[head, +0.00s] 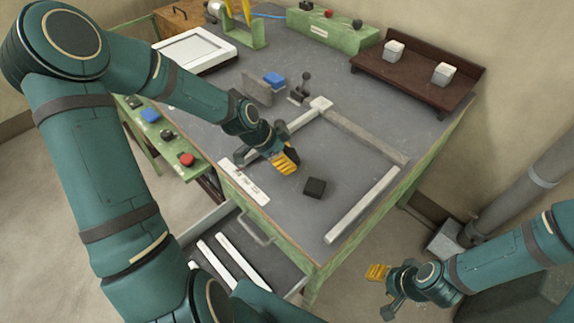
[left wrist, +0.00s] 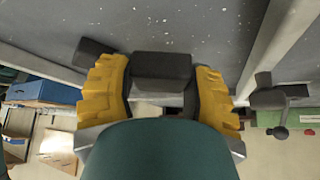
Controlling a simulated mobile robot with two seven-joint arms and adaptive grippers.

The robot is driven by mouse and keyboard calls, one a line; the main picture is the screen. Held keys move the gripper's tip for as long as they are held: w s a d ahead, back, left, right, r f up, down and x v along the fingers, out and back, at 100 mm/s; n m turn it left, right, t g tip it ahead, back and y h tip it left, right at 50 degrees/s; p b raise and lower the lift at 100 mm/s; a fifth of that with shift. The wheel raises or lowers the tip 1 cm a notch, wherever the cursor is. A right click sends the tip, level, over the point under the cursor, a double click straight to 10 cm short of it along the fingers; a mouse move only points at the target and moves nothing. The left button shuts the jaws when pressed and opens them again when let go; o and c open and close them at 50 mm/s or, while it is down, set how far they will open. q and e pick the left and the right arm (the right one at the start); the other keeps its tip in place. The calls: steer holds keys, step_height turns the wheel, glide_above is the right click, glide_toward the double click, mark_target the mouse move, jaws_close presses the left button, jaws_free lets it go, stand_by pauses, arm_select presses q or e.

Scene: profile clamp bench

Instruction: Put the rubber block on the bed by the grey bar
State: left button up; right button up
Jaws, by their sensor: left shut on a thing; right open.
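My left gripper (head: 286,162) is low over the bench, left of the grey bar (head: 367,137). In the left wrist view its yellow fingers (left wrist: 160,80) are shut on a dark rubber block (left wrist: 161,66). In the head view the fingers mostly hide what they hold. A black block (head: 314,187) shows just right of the fingers, over the bare bench; I cannot tell whether it is a second block. The grey bar runs from a white corner piece toward the right bench edge. My right gripper (head: 381,286) is open and empty, off the bench's front right.
A white bar (head: 362,206) lies at the bench's right front. A brown rack (head: 420,83) is at back right. The open drawer (head: 249,270) juts out in front.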

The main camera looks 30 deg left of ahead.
arm_select(q)
steer(key=shift+f+b, duration=0.35)
steer(key=shift+f, duration=1.35)
steer(key=shift+f, duration=0.1)
steer(key=o, duration=1.1)
steer(key=shift+o, duration=0.2)
steer(key=shift+a+r, duration=0.15)
steer(key=shift+r, duration=0.25)
steer(key=p+v, duration=0.4)
steer(key=v, duration=0.7)
steer(key=shift+s, duration=0.25)
steer(key=shift+r, duration=0.15)
